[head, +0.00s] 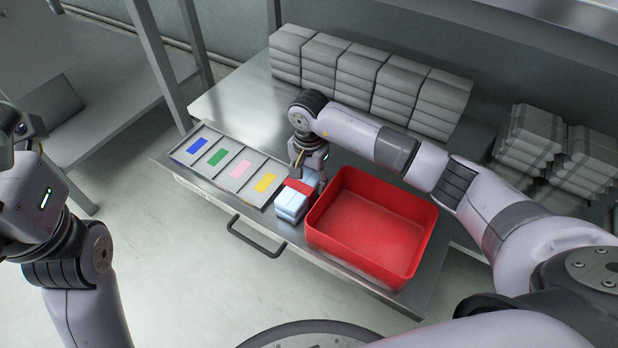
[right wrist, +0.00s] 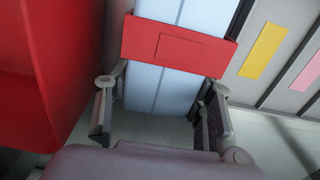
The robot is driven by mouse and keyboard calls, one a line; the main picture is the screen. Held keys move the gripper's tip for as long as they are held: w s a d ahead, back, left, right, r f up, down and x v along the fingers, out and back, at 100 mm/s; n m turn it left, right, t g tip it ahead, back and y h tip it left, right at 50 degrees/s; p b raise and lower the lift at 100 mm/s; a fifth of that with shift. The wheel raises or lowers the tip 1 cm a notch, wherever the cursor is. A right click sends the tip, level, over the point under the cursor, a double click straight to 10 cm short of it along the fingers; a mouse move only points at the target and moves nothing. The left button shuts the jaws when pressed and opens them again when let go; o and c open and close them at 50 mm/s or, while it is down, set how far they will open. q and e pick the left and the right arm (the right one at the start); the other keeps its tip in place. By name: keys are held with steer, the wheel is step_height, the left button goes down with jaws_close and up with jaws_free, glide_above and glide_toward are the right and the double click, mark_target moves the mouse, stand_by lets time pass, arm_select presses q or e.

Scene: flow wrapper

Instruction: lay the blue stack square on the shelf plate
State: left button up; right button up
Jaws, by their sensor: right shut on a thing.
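A light blue stack (head: 291,205) with a red band around it is at the front of the steel shelf, between the label plate and the red bin. My right gripper (head: 309,177) is shut on the stack from above. In the right wrist view the stack (right wrist: 160,88) lies between the two fingers of the gripper (right wrist: 160,112). Whether the stack touches the surface below is unclear. The steel shelf plate (head: 228,103) is bare behind the labels. My left gripper (head: 14,128) is at the left edge, partly cut off; its fingers cannot be made out.
A red bin (head: 424,217) stands close to the right of the stack. A plate with blue, green, pink and yellow (head: 266,182) labels lies to its left. Several grey stacks (head: 358,66) line the back, with more (head: 540,130) at right. A handle (head: 255,243) juts from the front edge.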

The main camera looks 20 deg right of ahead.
steer(key=shift+f, duration=0.2)
stand_by(0.6)
steer(key=o, duration=1.2)
steer(key=shift+o, duration=0.2)
step_height(320, 180, up, 12)
steer(key=shift+f, duration=0.1)
